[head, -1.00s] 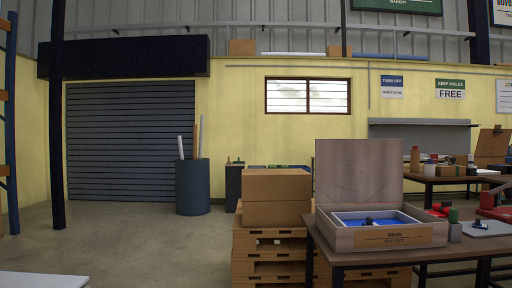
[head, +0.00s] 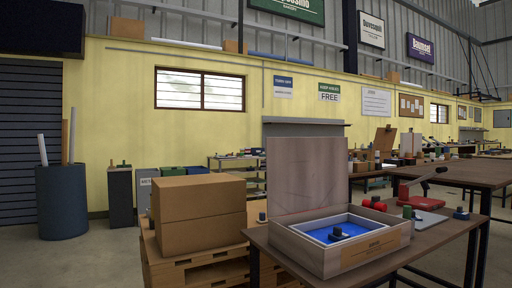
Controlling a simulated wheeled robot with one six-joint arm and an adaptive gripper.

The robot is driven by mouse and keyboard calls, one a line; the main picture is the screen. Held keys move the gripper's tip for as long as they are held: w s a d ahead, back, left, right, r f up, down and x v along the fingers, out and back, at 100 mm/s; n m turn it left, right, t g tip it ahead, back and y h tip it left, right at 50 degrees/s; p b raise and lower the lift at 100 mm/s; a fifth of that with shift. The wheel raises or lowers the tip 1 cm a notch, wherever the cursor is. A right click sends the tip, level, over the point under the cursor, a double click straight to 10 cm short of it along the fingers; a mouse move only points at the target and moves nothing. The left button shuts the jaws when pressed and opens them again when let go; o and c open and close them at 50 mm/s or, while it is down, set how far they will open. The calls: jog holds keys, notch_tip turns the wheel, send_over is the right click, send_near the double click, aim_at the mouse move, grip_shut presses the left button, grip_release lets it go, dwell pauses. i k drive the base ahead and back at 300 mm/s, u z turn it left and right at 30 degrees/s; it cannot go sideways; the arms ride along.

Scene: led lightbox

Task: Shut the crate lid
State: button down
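The crate (head: 312,254) is a shallow wooden box on the dark table at the lower middle of the head view. Its lid (head: 308,178) stands open, upright at the back edge. Inside is a light-rimmed tray with a blue floor (head: 346,222), and a small dark object (head: 338,234) sits in it. A label plate (head: 374,246) is on the crate's front. My gripper is not in view.
The table (head: 425,242) carries a red object (head: 374,204), a green-topped item (head: 407,212) and a grey plate right of the crate. Cardboard boxes (head: 197,211) on pallets stand close on its left. Open floor lies at the lower left.

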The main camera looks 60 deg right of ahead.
aim_at(303, 174)
jog(key=z, duration=0.85)
jog(key=i, duration=1.2)
jog(key=z, duration=0.95)
